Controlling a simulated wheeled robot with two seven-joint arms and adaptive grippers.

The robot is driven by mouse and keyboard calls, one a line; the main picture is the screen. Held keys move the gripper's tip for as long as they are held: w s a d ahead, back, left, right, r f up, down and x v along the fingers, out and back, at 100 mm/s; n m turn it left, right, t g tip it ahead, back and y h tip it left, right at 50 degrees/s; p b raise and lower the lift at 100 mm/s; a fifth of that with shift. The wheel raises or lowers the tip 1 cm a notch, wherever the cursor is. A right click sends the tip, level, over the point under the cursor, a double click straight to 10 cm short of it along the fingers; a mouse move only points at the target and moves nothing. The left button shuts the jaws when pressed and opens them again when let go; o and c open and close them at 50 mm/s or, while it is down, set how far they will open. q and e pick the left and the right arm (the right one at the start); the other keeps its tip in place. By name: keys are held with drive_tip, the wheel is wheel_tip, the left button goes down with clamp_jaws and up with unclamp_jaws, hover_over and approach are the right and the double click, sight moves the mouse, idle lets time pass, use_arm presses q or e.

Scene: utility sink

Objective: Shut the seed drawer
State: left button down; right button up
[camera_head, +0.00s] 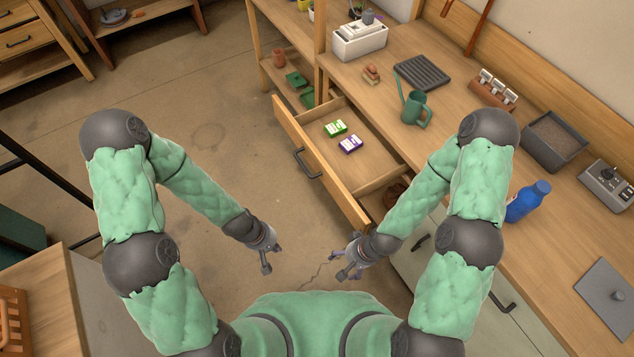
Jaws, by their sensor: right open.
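The seed drawer (309,147) is pulled out from under the wooden worktop, its front panel facing left toward the open floor. A dark bar handle (307,163) is on the front panel. A green seed packet (335,128) and a purple seed packet (350,144) lie inside the drawer. My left gripper (270,260) is open and empty over the floor, below and left of the drawer's near corner. My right gripper (349,271) is open and empty, below the drawer's near end in the picture. Neither gripper touches the drawer.
The worktop holds a green watering can (415,108), a dark ribbed tray (422,73), a blue bottle (527,201) and a grey bin (553,141). Shelves with pots stand beyond the drawer. A wooden cabinet (45,300) is at lower left. Floor left of the drawer is clear.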

use_arm(q)
drive_tip(key=w+d+r+n+t+h+b, duration=0.25)
drive_tip(key=w+r+n, duration=0.25)
drive_tip(key=w+n, duration=0.25)
drive_tip(key=w+d+r+n+t+h+b, duration=0.2)
drive_tip(key=w+r+n+b, duration=0.2)
drive_tip(key=w+r+n, duration=0.3)
drive_tip(key=n+b, duration=0.1)
drive_tip(key=b, duration=0.4)
approach(326, 183)
drive_tip(key=x, duration=0.5)
drive_tip(key=shift+w+d+f, duration=0.1)
drive_tip(key=shift+f, duration=0.15)
drive_tip(key=shift+d, duration=0.1)
